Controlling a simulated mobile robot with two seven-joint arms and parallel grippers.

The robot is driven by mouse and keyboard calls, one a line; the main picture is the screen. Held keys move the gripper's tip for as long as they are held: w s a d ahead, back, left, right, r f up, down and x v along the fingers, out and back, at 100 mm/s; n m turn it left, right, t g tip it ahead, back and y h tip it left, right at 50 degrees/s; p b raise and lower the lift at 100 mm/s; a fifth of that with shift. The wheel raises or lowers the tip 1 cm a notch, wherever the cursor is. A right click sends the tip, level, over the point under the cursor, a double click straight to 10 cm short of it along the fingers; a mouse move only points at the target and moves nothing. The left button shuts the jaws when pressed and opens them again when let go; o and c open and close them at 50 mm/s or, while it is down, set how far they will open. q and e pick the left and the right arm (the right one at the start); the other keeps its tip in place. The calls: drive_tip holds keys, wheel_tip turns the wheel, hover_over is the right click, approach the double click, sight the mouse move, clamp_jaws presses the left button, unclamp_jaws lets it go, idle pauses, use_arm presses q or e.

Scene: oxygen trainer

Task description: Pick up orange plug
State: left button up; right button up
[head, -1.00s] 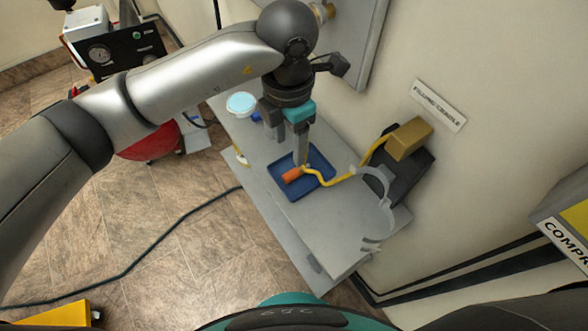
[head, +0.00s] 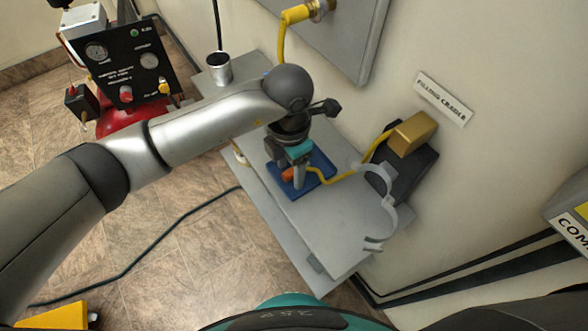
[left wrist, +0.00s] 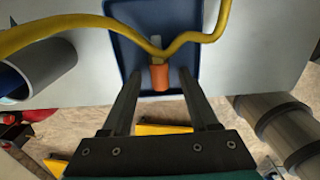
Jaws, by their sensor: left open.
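The orange plug (head: 288,174) lies on the blue tray (head: 322,162) on the grey shelf, joined to a yellow hose (head: 340,181). In the head view my left gripper (head: 298,184) is low over the tray and partly covers the plug. In the left wrist view the plug (left wrist: 160,78) lies between the two spread fingers of the left gripper (left wrist: 160,74), with a gap on each side. The left gripper is open and holds nothing. The exact height of the fingertips over the tray is hard to tell. My right gripper is out of view.
The hose runs to a brass block (head: 412,133) on the wall. A grey curved cradle (head: 385,205) stands on the shelf (head: 325,228) right of the tray. A metal cup (head: 218,68) stands at the shelf's far end. The front part of the shelf is clear.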

use_arm(q)
clamp_jaws()
idle(0.3)
idle(0.3)
